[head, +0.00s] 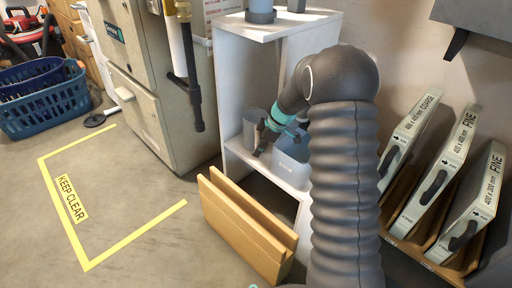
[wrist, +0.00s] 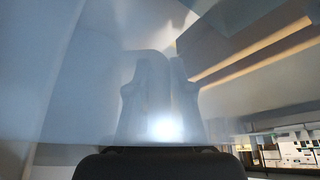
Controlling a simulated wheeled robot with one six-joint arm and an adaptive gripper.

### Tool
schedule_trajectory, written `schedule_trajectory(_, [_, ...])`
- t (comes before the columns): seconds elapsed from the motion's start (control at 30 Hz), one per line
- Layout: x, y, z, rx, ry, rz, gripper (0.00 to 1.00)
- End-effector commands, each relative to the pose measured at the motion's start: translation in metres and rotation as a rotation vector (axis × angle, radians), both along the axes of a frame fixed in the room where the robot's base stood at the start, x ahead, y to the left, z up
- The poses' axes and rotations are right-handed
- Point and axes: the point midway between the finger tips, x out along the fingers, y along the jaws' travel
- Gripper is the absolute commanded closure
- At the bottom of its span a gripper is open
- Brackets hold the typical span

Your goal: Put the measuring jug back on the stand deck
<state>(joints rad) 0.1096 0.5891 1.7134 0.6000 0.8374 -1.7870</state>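A pale, bluish translucent vessel, apparently the measuring jug (head: 292,160), is at the middle level of the white shelf stand (head: 232,85). Its lower part is over or on the deck (head: 238,152); I cannot tell whether it rests there. My gripper (head: 262,143) points down and left at the jug's left side, overlapping it in the head view. In the wrist view, a translucent bluish surface (wrist: 80,90) fills most of the picture, very close. Two blurred finger shapes (wrist: 163,95) show close together through it. Whether they grip the jug is unclear.
A grey cylinder (head: 253,122) stands on the same deck, left of my gripper. Containers (head: 261,14) sit on the stand's top. Labelled filters (head: 452,160) stand in a rack at right.

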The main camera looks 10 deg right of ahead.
Motion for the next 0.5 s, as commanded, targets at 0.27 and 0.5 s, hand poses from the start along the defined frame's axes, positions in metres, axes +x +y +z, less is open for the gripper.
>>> schedule_trajectory(0.27, [0.0002, 0.0000, 0.0005, 0.000, -0.001, 0.001, 0.50])
schedule_trajectory(0.5, [-0.0003, -0.0018, 0.0050, -0.001, -0.002, 0.000, 0.50])
